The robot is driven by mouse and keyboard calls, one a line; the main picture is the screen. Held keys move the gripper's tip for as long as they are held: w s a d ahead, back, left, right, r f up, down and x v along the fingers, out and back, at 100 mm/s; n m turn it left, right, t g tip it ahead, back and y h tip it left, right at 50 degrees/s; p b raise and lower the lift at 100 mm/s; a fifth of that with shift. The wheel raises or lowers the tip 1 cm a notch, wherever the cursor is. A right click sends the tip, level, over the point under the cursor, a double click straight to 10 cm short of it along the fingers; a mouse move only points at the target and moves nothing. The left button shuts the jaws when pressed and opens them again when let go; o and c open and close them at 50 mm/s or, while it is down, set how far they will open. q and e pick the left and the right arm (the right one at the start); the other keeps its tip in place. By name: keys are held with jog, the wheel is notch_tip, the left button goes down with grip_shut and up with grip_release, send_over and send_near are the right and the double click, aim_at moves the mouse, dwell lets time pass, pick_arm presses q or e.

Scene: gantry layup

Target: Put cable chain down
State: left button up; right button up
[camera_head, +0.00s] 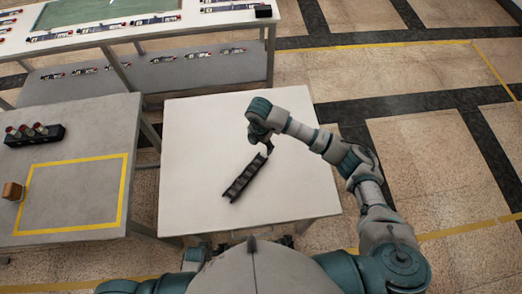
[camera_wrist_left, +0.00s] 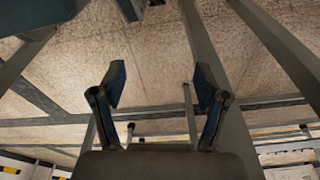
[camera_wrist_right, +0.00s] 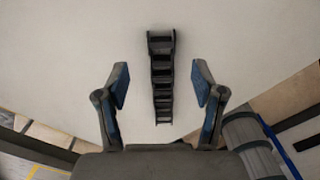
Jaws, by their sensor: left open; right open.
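The cable chain (camera_head: 244,178) is a black ladder-like strip lying diagonally on the white table (camera_head: 195,125). It also shows in the right wrist view (camera_wrist_right: 162,75), lying lengthwise on the white surface ahead of the fingers. My right gripper (camera_head: 268,148) is over the chain's upper right end in the head view. In the right wrist view its two fingers (camera_wrist_right: 160,85) are spread, with the chain lying between their lines and not gripped. My left gripper (camera_wrist_left: 160,88) is open and empty in its wrist view, facing floor and table legs. It is not visible in the head view.
A grey table (camera_head: 80,115) with a yellow taped rectangle stands left, holding a black block with several cylinders (camera_head: 34,134) and a small brown block (camera_head: 12,191). A shelved bench (camera_head: 150,75) stands behind. Most of the white table is clear.

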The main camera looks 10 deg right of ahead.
jog(key=shift+a+r, duration=0.1)
jog(key=shift+r, duration=2.05)
